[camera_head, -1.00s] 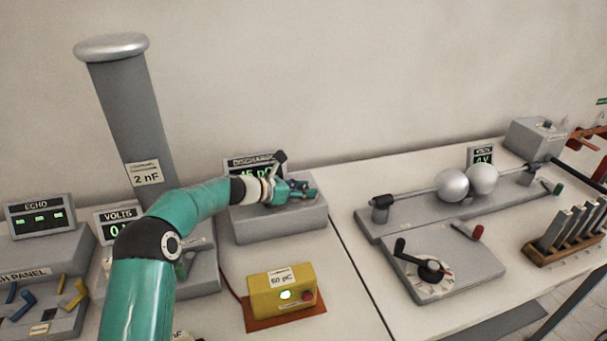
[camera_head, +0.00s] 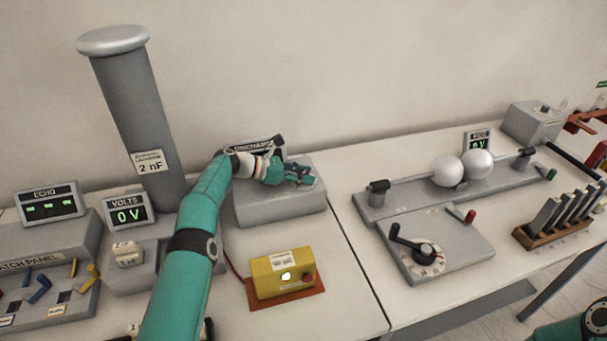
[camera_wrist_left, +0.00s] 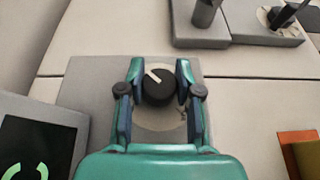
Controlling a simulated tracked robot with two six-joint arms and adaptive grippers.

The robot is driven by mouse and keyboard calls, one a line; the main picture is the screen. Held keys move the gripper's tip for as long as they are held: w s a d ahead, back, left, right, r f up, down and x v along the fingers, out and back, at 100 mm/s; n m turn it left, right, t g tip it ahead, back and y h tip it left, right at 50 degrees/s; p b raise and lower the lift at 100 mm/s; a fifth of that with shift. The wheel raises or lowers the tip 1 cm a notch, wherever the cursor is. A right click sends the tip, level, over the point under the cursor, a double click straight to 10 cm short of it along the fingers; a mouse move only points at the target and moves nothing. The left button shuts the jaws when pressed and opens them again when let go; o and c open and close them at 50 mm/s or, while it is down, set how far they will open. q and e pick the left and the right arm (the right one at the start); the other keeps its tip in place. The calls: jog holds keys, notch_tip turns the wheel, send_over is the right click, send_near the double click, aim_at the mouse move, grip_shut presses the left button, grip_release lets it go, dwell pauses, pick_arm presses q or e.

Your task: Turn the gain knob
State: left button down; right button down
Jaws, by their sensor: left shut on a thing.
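The gain knob (camera_wrist_left: 158,87) is a round black knob with a white pointer line. It sits on a pale round dial on top of the grey discharge meter box (camera_head: 280,209). In the wrist view its pointer slants toward the upper left. My left gripper (camera_wrist_left: 159,76) is shut on the knob, with one finger on each side of it. In the head view the left gripper (camera_head: 300,174) is over the top of the box and hides the knob. The meter's display (camera_head: 258,147) is mostly hidden behind my wrist. My right gripper is not in view.
A tall grey 2 nF column (camera_head: 137,115) and a volts display (camera_head: 127,215) are to the left. The sphere-gap stand (camera_head: 400,203) and crank panel (camera_head: 455,250) are to the right.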

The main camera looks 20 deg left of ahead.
pick_arm(q)
jog(key=shift+w+a+r, duration=0.1)
jog(key=shift+r, duration=0.15)
jog(key=c, duration=0.9)
grip_release()
jog(key=shift+o, duration=0.7)
jog(key=shift+f, duration=0.2)
jog(key=shift+v, duration=3.75)
